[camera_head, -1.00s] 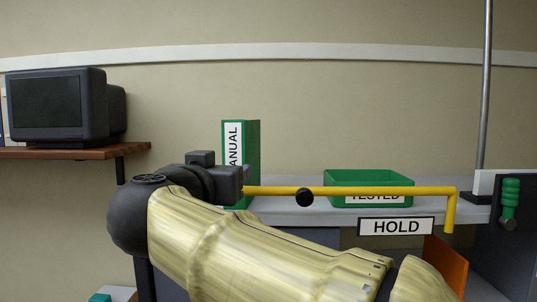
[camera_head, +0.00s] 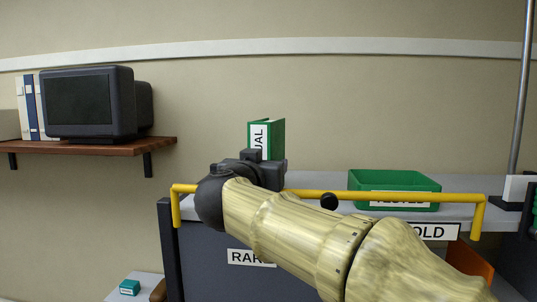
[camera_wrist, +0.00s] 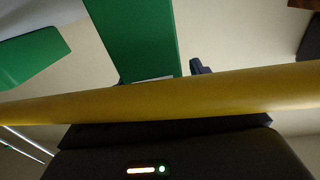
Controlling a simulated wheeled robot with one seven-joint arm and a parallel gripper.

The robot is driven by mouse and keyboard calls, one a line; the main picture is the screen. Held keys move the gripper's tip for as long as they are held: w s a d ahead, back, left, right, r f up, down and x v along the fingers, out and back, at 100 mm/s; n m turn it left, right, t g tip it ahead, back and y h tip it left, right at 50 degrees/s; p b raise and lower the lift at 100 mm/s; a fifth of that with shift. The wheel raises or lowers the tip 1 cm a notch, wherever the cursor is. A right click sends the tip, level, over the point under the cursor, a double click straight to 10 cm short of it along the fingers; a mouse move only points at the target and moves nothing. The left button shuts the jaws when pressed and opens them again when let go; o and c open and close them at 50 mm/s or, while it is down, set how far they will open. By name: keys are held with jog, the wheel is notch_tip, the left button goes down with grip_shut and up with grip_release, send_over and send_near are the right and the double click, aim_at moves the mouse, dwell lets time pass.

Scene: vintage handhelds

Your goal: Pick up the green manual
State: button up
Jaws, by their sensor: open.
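The green manual (camera_head: 278,140) stands upright on the grey worktop, with a white label on its spine ending in "UAL". My gripper covers its lower part in the head view. In the wrist view, the manual (camera_wrist: 145,40) is a green slab at the top, beyond the yellow rail. My gripper (camera_head: 268,172) is open and empty, in front of the manual; its fingers are mostly hidden. I cannot tell how large the gap to the manual is.
A yellow rail (camera_head: 420,196) runs along the worktop's front edge, and crosses close before my wrist camera (camera_wrist: 240,95). A green bin (camera_head: 395,181) stands right of the manual. A metal pole (camera_head: 522,90) rises at right. A monitor (camera_head: 88,102) sits on the left shelf.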

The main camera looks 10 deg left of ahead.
jog(key=shift+w, duration=1.25)
jog(key=shift+s, duration=0.15)
jog(key=c, duration=1.3)
jog(key=shift+r, duration=0.1)
